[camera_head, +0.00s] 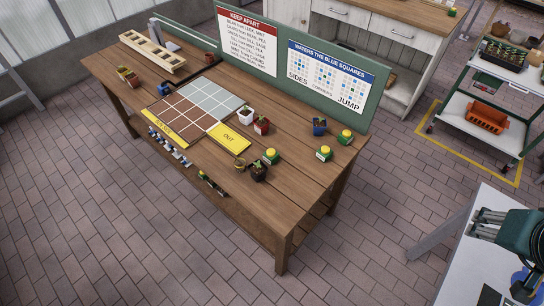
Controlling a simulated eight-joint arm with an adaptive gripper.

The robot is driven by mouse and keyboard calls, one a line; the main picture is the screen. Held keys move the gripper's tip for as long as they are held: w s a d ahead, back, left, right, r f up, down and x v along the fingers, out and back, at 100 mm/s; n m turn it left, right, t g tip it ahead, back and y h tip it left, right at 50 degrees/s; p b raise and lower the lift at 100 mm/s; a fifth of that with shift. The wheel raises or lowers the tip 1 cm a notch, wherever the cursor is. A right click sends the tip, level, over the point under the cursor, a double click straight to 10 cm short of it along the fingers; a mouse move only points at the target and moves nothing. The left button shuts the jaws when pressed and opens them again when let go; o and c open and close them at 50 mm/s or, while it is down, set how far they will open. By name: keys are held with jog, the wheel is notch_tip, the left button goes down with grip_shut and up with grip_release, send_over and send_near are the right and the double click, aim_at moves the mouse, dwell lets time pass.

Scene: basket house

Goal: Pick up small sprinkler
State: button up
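Three small green pieces with yellow tops stand on the wooden bench: one at the right end (345,137), one just left of and in front of it (324,154), and one nearer the middle (271,156). They may be sprinklers; I cannot tell which is the small one. My gripper (484,231) is at the lower right, on my dark green arm, over a pale surface and well apart from the bench. Its fingers are too small and dark to show whether they are open or shut. I see nothing clearly held in it.
The bench (315,185) carries a grid board (195,107), a yellow OUT pad (229,138), small potted plants (259,173), and a wooden rack (152,52). A green sign panel (285,84) stands along its back. A shelf cart (497,100) is at right. Paved floor separates bench and arm.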

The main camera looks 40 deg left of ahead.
jog(key=w+a+n+g+y, duration=0.1)
jog(key=w+a+n, duration=0.1)
jog(key=w+a, duration=0.45)
jog(key=w+a+n+g, duration=0.1)
jog(key=w+a+n, duration=0.25)
jog(key=a, duration=0.55)
jog(key=n+g+h, duration=0.1)
jog(key=n+g, duration=0.4)
jog(key=n, duration=0.6)
send_over(272, 151)
jog(key=shift+m, duration=0.25)
jog(key=f, duration=2.6)
jog(key=shift+w+d, duration=0.15)
jog(key=shift+d, duration=0.15)
jog(key=shift+s+a+f, duration=0.3)
jog(key=shift+a+f, duration=0.05)
jog(key=shift+f, duration=1.3)
